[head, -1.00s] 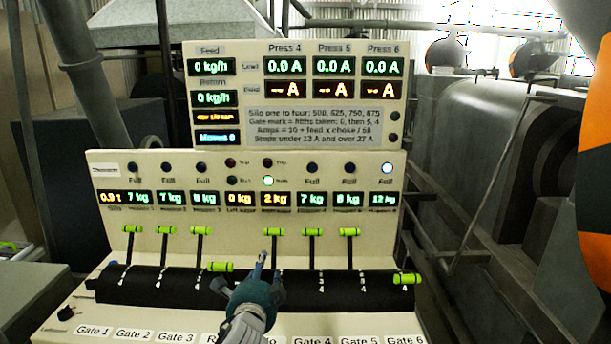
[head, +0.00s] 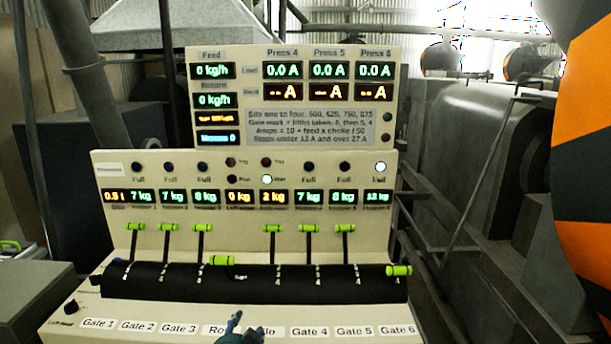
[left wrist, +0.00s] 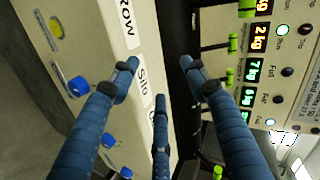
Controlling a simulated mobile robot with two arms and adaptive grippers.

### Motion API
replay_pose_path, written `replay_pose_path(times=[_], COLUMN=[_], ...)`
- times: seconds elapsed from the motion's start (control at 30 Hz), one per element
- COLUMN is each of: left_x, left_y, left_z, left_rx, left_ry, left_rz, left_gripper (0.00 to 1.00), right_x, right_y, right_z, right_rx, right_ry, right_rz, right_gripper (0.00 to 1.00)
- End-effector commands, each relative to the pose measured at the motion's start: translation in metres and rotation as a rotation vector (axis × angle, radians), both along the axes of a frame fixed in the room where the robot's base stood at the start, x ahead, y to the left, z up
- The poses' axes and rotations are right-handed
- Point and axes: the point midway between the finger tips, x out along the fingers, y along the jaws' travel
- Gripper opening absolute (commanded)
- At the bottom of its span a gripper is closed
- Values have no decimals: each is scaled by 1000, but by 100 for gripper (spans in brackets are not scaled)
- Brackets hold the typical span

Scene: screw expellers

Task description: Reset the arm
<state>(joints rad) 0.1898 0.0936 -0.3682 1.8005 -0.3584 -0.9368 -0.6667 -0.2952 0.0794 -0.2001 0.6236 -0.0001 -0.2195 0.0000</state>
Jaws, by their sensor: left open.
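My left gripper (head: 234,322) shows only by its fingertips at the bottom edge of the head view, in front of the label strip between the Row and Silo labels. In the left wrist view the gripper (left wrist: 160,72) is open, its blue fingers spread, with nothing between them. The control panel (head: 120,230) has a row of green-handled levers above a black roll (head: 330,288). Most levers stand up, including the Silo lever (head: 272,229). The Row lever (head: 222,260) and the Gate 6 lever (head: 399,270) are low. My right gripper is not seen.
An upper display board (head: 295,98) stands behind the levers. A large orange and black striped round thing (head: 585,190) fills the right edge. Dark machinery (head: 490,150) stands right of the panel. Blue knobs (left wrist: 78,87) show on the panel front in the wrist view.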

Motion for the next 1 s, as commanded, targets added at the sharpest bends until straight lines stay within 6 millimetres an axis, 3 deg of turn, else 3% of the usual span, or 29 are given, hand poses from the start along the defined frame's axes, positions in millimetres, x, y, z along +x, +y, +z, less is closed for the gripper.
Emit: replay_pose_path(times=[0.17,0.3,0.4,0.7,1.0], left_x=[-69,-154,-206,-309,-382], left_y=[18,35,42,53,58], left_z=[-50,-89,-105,-120,-120], left_rx=[-193,-388,-492,-653,-736], left_ry=[156,326,425,605,728], left_rz=[125,286,389,600,755], left_gripper=[46,46,46,46,46], right_x=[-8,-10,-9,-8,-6], right_y=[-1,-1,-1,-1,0], right_z=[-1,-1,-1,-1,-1], right_rx=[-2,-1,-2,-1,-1], right_ry=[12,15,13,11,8], right_rz=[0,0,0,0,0], right_gripper=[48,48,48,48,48])
